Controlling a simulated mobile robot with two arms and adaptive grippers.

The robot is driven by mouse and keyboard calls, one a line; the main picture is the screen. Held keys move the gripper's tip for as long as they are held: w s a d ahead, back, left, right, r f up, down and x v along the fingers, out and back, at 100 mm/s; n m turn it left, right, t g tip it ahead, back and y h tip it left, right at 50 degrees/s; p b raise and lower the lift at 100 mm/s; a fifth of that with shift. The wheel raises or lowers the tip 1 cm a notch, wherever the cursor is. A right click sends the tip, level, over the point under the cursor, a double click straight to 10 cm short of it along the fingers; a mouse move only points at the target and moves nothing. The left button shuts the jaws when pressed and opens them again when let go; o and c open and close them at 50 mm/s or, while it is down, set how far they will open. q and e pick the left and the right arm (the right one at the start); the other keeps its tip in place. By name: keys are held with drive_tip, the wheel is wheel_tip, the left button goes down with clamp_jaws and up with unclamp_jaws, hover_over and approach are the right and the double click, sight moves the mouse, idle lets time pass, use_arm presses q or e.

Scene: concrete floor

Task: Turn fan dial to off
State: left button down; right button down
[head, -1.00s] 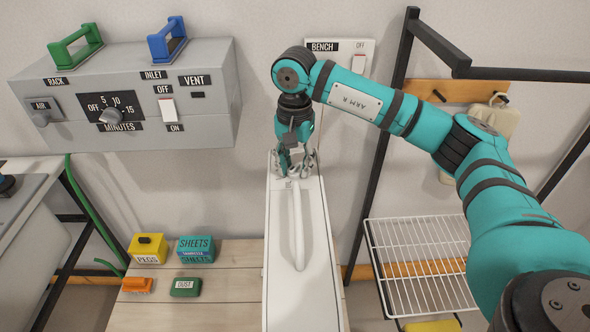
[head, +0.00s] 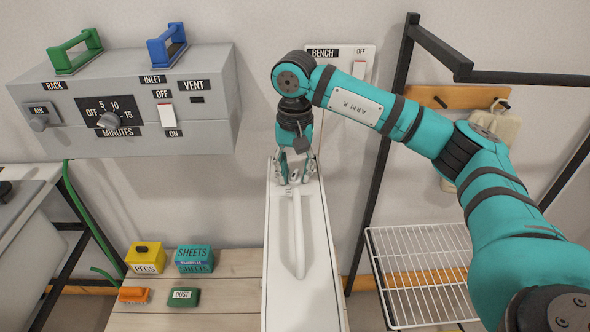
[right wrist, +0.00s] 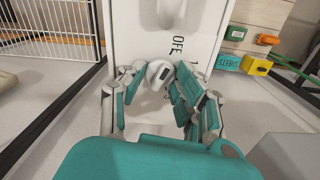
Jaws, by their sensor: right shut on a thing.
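The fan dial is a small white knob (right wrist: 158,73) with a dark mark. It sits on the white fan housing (right wrist: 139,30), beside dark printing that reads OFF and a 1. My right gripper (head: 294,181) comes straight down at the far end of the long white housing (head: 283,285) in the head view. Its fingers are shut on the dial, one on each side. The fingers mostly hide the dial in the head view. The dial's exact setting is hard to read. My left gripper is not in view.
A grey control box (head: 75,140) with a timer knob (head: 110,120) and switches hangs at the left. A wire rack (head: 420,270) is at the right.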

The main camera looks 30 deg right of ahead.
sight(294, 173)
drive_tip(key=c, duration=0.9)
unclamp_jaws()
drive_tip(key=shift+c, duration=0.2)
drive_tip(key=shift+r, duration=0.15)
wheel_tip(294, 173, up, 12)
